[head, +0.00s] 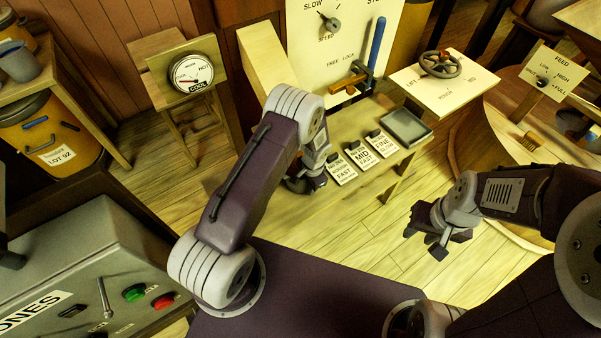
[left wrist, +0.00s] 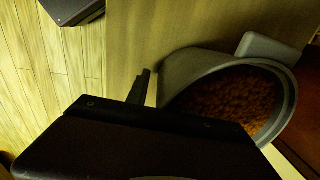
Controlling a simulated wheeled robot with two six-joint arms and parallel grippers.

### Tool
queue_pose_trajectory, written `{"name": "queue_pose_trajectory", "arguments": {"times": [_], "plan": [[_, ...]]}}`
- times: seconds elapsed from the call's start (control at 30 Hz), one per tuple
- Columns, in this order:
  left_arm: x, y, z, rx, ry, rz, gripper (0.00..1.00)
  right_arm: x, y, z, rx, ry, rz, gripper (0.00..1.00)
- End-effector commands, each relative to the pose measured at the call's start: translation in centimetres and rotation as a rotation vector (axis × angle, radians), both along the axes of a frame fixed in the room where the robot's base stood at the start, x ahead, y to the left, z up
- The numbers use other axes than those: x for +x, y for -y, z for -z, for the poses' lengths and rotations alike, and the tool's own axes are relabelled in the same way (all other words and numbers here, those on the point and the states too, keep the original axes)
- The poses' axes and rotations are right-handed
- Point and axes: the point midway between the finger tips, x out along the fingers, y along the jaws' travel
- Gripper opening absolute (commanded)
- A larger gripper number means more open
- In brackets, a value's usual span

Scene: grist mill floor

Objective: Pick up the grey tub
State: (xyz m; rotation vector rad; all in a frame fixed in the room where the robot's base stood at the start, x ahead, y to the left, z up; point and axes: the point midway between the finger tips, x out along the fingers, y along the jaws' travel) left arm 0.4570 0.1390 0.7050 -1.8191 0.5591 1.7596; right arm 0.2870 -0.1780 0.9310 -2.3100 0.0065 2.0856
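A grey tub (left wrist: 190,66) with brown grain in it lies close to my left gripper in the left wrist view. It has a pale grey tab at its far side. One dark finger of my left gripper (left wrist: 140,88) shows just left of the tub's wall; the other finger is hidden, so I cannot tell whether it grips the wall. In the head view my left gripper (head: 304,184) is over the low bench, and my own arm hides most of what is there. My right gripper (head: 424,240) is open and empty above the floor at the right.
The bench holds several label cards (head: 361,157) and a dark grey tray (head: 407,127). Another grey vessel (head: 18,62) stands on a shelf at far left. A dial stand (head: 193,73), a handwheel (head: 440,64) and a control box (head: 75,265) stand around. Floor is open between bench and right arm.

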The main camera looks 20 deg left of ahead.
Motion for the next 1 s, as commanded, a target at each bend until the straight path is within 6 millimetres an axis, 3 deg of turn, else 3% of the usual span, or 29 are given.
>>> {"name": "queue_pose_trajectory", "arguments": {"times": [0.2,0.3,0.33,1.0], "plan": [[0.02,-0.01,0.21,0.0,0.0,0.0,0.28,0.0,0.0,0.01,0.0,0.0,0.0,0.36],[0.01,-0.01,0.2,0.0,0.0,0.0,0.03,0.0,0.0,0.01,0.0,0.0,0.0,0.36],[0.01,-0.01,0.2,0.0,0.0,0.0,0.0,0.0,0.0,0.01,0.0,0.0,0.0,0.36],[0.01,-0.01,0.19,0.0,0.0,0.001,0.0,0.0,0.0,0.01,0.0,0.0,0.0,0.36]]}}
